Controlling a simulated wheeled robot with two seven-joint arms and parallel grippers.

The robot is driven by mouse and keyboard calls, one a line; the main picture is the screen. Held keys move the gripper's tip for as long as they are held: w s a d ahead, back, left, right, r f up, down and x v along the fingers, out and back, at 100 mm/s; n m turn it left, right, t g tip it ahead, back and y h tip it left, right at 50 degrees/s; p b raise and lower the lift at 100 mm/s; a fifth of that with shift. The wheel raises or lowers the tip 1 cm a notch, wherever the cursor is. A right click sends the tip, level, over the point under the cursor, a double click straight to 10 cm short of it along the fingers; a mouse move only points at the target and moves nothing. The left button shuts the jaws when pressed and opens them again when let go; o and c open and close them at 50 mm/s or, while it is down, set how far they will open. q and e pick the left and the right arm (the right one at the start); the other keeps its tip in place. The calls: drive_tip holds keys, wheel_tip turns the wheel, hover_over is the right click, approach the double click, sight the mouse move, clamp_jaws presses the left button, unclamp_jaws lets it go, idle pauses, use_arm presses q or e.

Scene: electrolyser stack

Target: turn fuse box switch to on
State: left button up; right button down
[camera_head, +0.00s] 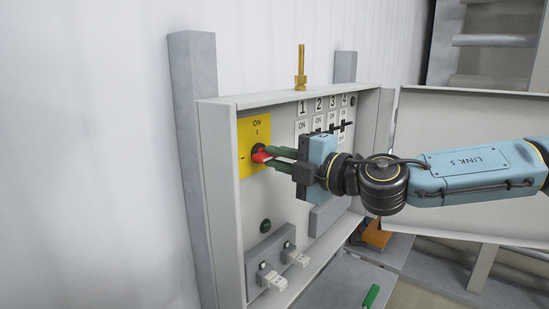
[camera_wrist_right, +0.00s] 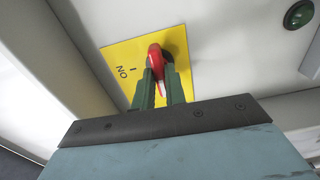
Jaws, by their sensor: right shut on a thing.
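The fuse box (camera_head: 221,205) is an open grey cabinet on the wall. Its red rotary switch (camera_head: 260,155) sits on a yellow plate (camera_head: 248,172) with ON printed at the top. My right gripper (camera_head: 272,156) comes in from the right, its green fingers shut on the red switch handle. In the right wrist view the red handle (camera_wrist_right: 155,58) stands between the two fingertips, in front of the yellow plate (camera_wrist_right: 118,58). The gripper hides part of the handle, so its exact angle is hard to tell. My left gripper is in neither view.
Numbered small switches (camera_head: 318,122) sit right of the yellow plate, partly behind my gripper. A green button (camera_head: 265,226) and two white-tipped connectors (camera_head: 272,280) are lower down. The open cabinet door (camera_head: 450,112) is behind my right arm. A brass fitting (camera_head: 300,68) stands on top.

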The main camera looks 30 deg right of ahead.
drive_tip(key=m+b, duration=0.1)
drive_tip(key=m, duration=0.1)
drive_tip(key=shift+f+m+b, duration=0.1)
drive_tip(key=shift+m+b, duration=0.2)
drive_tip(key=shift+b, duration=0.05)
drive_tip(key=shift+m+b, duration=0.4)
drive_tip(key=shift+m, duration=0.5)
drive_tip(key=shift+m+b, duration=0.7)
drive_tip(key=shift+m, duration=0.2)
drive_tip(key=shift+m+b, duration=0.5)
drive_tip(key=shift+m, duration=0.8)
